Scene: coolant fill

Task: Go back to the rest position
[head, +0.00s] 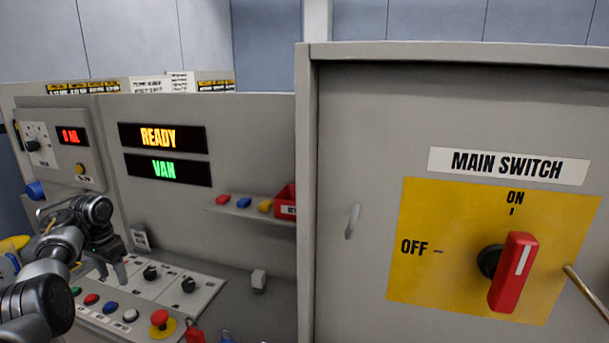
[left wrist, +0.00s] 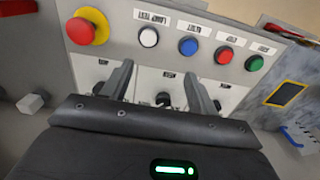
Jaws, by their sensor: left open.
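My left gripper (head: 112,268) is at the lower left in the head view, pointing down over the sloped control panel (head: 205,292). In the left wrist view its two fingers (left wrist: 160,88) stand apart with nothing between them, above a black knob (left wrist: 163,99) on the panel. I cannot tell whether the fingertips touch the panel. My right gripper does not show. The red main switch handle (head: 512,272) stands nearly upright on its yellow plate (head: 440,210), its white line towards ON.
The grey switch cabinet (head: 370,120) fills the right side, with a brass-coloured rod (head: 585,290) at its edge. A red emergency button (head: 159,318) and several coloured buttons line the panel's front. A small shelf (head: 250,211) holds coloured pieces and a red bin (head: 286,202).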

